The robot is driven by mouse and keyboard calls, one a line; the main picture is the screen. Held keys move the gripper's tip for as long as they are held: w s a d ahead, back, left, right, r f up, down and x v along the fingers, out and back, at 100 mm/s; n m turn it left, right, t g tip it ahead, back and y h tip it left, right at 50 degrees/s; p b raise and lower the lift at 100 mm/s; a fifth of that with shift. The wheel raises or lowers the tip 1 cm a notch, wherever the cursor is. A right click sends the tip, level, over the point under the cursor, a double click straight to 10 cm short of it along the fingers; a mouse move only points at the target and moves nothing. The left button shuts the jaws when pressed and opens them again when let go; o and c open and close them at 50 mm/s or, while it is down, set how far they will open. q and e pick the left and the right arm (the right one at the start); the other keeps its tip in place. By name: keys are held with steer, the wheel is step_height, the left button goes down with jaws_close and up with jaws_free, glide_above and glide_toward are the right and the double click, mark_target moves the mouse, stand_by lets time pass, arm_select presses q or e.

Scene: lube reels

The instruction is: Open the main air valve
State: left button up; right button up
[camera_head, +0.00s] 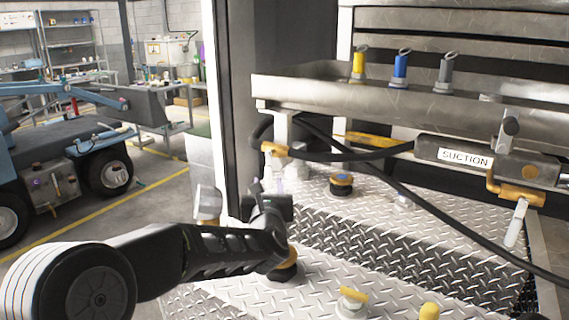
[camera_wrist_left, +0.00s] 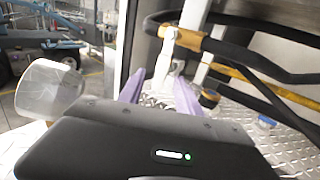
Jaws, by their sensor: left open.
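A brass-yellow valve (camera_head: 274,149) sits on the black hose at the left end of the metal shelf. It also shows in the left wrist view (camera_wrist_left: 186,38), with a pale lever (camera_wrist_left: 163,66) hanging down from it. I cannot tell for sure that this is the main air valve. My left gripper (camera_head: 270,186) is just below the valve. In the left wrist view its two purple fingers (camera_wrist_left: 158,94) are apart, and the lever's lower end appears between them. Contact cannot be told. My right gripper is not in view.
A pipe labelled SUCTION (camera_head: 465,158) with another yellow valve (camera_head: 515,190) is at right. Capped ports (camera_head: 341,183) stand on the diamond-plate deck (camera_head: 400,235). A dark post (camera_head: 222,110) rises left of the hose. Yellow, blue and grey nozzles (camera_head: 400,68) stand on the shelf.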

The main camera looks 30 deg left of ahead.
mark_target(269, 171)
arm_select(q)
steer(key=shift+w, duration=0.2)
steer(key=shift+s+r, duration=0.1)
steer(key=p+x, duration=0.1)
steer(key=x, duration=0.6)
steer(key=shift+w+a+p, duration=0.25)
steer(key=shift+w+p, duration=0.1)
steer(key=shift+c, duration=0.3)
jaws_close()
stand_by(0.9)
